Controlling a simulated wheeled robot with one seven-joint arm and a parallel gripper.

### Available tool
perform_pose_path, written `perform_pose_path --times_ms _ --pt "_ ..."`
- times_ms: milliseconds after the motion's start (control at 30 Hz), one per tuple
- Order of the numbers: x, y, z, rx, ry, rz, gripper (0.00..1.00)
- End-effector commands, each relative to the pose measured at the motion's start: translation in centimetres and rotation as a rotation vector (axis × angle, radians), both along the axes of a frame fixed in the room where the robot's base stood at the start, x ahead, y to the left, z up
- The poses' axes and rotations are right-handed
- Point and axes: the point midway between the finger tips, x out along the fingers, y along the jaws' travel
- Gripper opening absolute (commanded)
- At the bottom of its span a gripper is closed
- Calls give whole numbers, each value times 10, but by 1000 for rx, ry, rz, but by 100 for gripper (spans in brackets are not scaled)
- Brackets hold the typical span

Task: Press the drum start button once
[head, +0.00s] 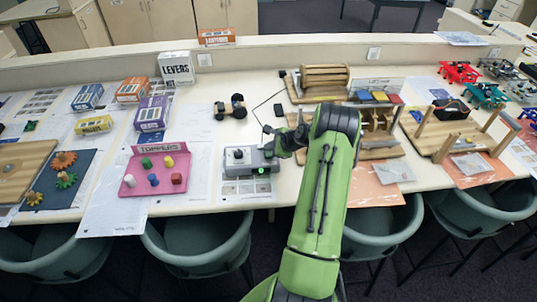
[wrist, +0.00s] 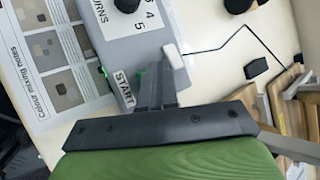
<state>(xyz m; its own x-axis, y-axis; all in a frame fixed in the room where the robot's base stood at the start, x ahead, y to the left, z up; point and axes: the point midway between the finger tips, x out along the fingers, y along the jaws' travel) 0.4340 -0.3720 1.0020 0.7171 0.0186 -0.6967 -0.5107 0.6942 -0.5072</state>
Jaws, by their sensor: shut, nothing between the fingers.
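The grey drum control box (head: 238,160) sits on the white table, with a bright green spot (head: 262,170) at its front. In the wrist view, the box (wrist: 130,47) shows a black dial (wrist: 127,4) with numbers and a START label (wrist: 124,89). A sliver of green (wrist: 139,76) shows beside the label, right at my fingertips; the rest of the start button seems hidden behind them. My gripper (wrist: 157,72) is shut and empty, its fingertips over the box by START. I cannot tell whether they touch the button. In the head view my gripper (head: 275,143) is at the box's right end.
A pink tray (head: 135,188) with coloured toppers lies left. A small wheeled car (head: 230,108) stands behind, and wooden models (head: 322,82) stand behind and right of my arm.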

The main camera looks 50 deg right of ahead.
Motion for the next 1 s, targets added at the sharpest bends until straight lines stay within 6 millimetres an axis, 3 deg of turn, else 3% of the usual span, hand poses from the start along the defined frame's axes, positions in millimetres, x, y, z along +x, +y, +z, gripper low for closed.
perform_pose_path --times_ms 767,1000 --pt "0 0 0 0 0 0 0" --pt "0 0 -9 1 0 -1 0"
